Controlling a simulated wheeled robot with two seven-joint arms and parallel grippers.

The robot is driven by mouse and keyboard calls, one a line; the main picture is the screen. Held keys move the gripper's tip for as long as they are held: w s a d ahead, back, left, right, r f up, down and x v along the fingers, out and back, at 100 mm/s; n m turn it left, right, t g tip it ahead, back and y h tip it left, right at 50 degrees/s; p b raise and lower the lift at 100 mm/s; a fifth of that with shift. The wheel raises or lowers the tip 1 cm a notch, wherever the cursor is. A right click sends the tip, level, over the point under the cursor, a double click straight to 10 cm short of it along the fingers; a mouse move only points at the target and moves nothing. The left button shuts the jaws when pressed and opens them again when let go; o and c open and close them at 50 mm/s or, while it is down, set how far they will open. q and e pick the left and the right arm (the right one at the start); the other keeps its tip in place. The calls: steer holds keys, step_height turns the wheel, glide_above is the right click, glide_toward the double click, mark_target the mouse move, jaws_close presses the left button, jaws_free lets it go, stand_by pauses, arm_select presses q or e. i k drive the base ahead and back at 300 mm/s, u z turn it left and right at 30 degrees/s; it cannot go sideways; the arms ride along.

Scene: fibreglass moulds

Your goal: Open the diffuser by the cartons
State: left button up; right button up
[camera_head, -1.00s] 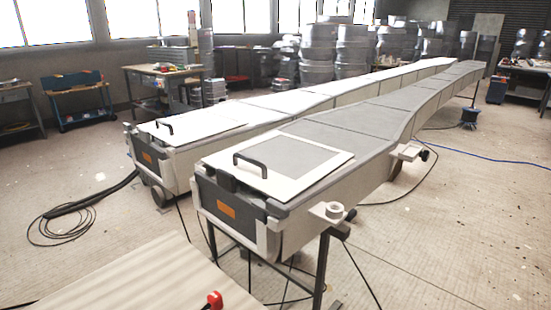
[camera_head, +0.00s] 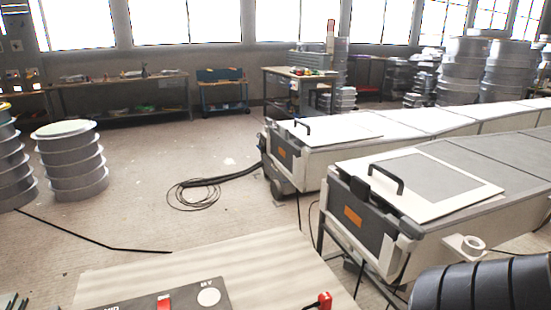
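No cartons can be made out, and I cannot tell which thing is the diffuser. Two long box-shaped moulds stand side by side at the right. The nearer mould (camera_head: 365,245) has a pale lid with a grey panel, and a black handle (camera_head: 386,178) on its top. Its dark end face carries an orange label (camera_head: 353,216). The farther mould (camera_head: 322,158) also has a black handle (camera_head: 302,126) on a white lid. Both lids lie flat. Neither of my grippers is in view.
A pale table (camera_head: 230,265) at the front bears a dark lettered panel (camera_head: 190,294) and a red item (camera_head: 323,300). Ribbed silver drums (camera_head: 75,170) stand at the left. Coiled black cable (camera_head: 195,195) lies on open floor. A dark ribbed shape (camera_head: 480,288) fills the bottom right corner.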

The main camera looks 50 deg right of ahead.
mark_target(425, 188)
steer(key=u, duration=1)
steer(key=k, duration=1)
steer(key=z, duration=1.4)
